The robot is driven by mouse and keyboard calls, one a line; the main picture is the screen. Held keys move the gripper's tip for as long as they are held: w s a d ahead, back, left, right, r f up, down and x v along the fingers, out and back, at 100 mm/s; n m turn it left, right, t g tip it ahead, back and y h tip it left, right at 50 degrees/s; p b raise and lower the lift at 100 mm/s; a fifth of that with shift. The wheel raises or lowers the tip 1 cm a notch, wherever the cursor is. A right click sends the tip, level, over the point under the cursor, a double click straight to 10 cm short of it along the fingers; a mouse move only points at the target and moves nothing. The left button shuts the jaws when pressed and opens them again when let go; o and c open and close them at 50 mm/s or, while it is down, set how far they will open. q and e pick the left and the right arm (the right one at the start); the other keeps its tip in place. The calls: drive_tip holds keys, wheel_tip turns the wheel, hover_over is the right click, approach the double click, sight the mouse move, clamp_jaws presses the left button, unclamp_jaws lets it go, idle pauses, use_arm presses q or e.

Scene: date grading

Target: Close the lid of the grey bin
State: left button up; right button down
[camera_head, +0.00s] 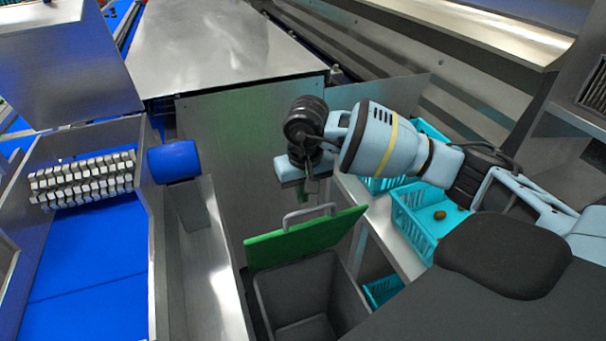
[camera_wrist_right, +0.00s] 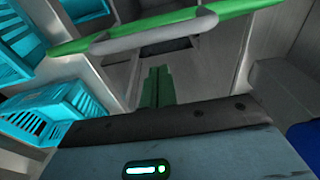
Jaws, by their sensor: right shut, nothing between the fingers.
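The grey bin (camera_head: 268,295) stands open at the bottom middle of the head view, and its empty-looking inside shows. Its green lid (camera_head: 300,243) is raised and tilted up at the bin's far side, with a grey handle (camera_head: 308,212) on its upper edge. My right gripper (camera_head: 312,188) is above the handle, pointing down, shut and empty. It appears apart from the handle. In the right wrist view the shut fingers (camera_wrist_right: 156,86) show below the lid (camera_wrist_right: 225,10) and its grey handle (camera_wrist_right: 150,35). My left gripper is not in view.
Turquoise crates (camera_head: 408,222) stand on a metal shelf right of the bin, one with a brown date (camera_head: 439,214). A metal wall (camera_head: 240,140) rises behind the lid. A blue conveyor (camera_head: 85,260) and a blue roller (camera_head: 173,161) are at left.

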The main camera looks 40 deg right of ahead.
drive_tip(key=s, duration=0.1)
drive_tip(key=s+r, duration=0.1)
drive_tip(key=s+p, duration=0.1)
drive_tip(key=shift+a+r, duration=0.3)
drive_tip(key=shift+r, duration=0.05)
drive_tip(key=shift+f, duration=0.1)
drive_tip(key=shift+f, duration=0.1)
